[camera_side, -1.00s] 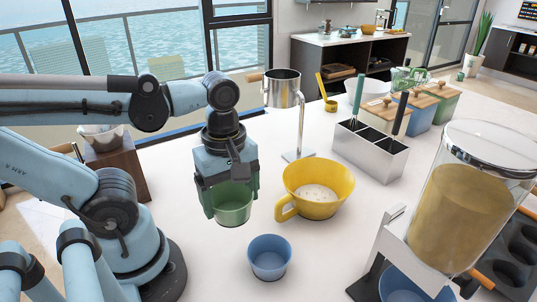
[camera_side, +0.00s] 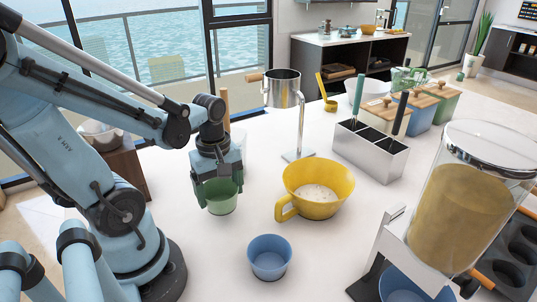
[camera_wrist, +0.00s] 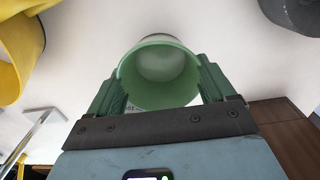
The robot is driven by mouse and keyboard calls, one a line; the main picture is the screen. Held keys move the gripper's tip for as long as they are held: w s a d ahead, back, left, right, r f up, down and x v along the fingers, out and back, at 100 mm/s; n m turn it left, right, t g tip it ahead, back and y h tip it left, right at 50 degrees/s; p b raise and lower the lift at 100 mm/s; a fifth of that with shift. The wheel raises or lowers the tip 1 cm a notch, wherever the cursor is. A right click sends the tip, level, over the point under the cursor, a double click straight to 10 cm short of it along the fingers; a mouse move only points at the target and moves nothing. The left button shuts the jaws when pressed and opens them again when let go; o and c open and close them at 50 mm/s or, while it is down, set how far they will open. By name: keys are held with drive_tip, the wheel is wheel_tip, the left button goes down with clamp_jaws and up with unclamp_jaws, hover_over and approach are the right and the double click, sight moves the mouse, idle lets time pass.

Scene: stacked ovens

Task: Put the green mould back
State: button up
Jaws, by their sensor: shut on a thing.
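The green mould (camera_side: 221,200) is a small round cup, held upright in my gripper (camera_side: 219,190), with one finger on each side of it. In the wrist view the mould (camera_wrist: 160,75) sits between the two green fingers of my gripper (camera_wrist: 160,88), and I look into its open mouth. It is over the white counter, left of the yellow bowl and behind the blue mould. I cannot tell whether its base touches the counter.
A yellow handled bowl (camera_side: 330,206) with pale contents stands right of my gripper. A blue mould (camera_side: 269,266) stands in front. A metal pot on a stand (camera_side: 282,88) is behind. A metal utensil box (camera_side: 372,158) and a large dispenser (camera_side: 462,215) are to the right.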

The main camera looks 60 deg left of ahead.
drive_tip(key=shift+f, duration=1.6)
drive_tip(key=shift+f, duration=0.15)
drive_tip(key=o, duration=0.9)
drive_tip(key=shift+r, duration=6.05)
drive_tip(key=shift+w+d+m+t, duration=1.2)
drive_tip(key=shift+w+d+m, duration=0.2)
drive_tip(key=shift+m, duration=1.6)
drive_tip(key=shift+w+d+m+t, duration=1.3)
drive_tip(key=shift+w+m, duration=0.25)
drive_tip(key=shift+m, duration=1.45)
drive_tip(key=shift+w+d+m+t, duration=1.1)
drive_tip(key=shift+w+d+m, duration=0.35)
drive_tip(key=shift+m, duration=1.55)
